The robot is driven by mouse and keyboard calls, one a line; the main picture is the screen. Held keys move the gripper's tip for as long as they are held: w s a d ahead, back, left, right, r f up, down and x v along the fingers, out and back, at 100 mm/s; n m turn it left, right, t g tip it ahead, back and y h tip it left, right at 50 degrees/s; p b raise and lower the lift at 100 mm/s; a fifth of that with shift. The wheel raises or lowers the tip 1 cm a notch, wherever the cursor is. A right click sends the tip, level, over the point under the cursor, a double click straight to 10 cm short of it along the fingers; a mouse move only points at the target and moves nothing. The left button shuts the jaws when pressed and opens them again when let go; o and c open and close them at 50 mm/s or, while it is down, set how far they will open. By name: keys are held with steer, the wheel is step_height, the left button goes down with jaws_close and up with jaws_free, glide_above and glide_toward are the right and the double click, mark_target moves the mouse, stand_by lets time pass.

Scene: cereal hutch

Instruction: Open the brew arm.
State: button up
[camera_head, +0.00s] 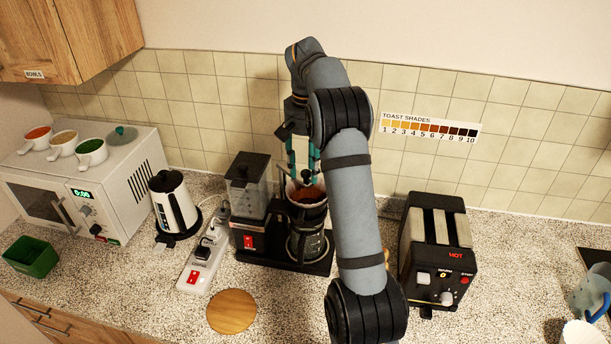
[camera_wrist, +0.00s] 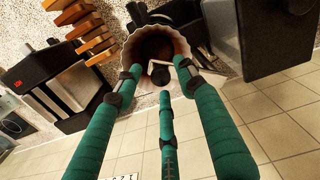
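The coffee maker (camera_head: 262,240) stands mid-counter, with a clear water tank (camera_head: 244,186) at its left and a filter basket with brown grounds (camera_head: 307,195) above a glass carafe (camera_head: 305,240). The paper-lined basket (camera_wrist: 132,48) also shows in the wrist view. A small black knob (camera_wrist: 158,74) lies in front of its rim there, possibly part of the brew arm; I cannot make out the arm's full shape. My gripper (camera_head: 302,172) points down over the basket. Its green fingers are spread apart in the wrist view (camera_wrist: 158,82), with nothing visibly clamped. Contact with the knob is unclear.
A toaster (camera_head: 437,245) stands close to the right. A power strip (camera_head: 203,262), kettle (camera_head: 174,203) and microwave (camera_head: 85,190) are to the left. A round wooden board (camera_head: 232,311) lies in front. The tiled wall (camera_head: 420,150) is close behind.

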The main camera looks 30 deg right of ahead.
steer(key=shift+f, duration=0.65)
steer(key=c, duration=0.4)
jaws_close()
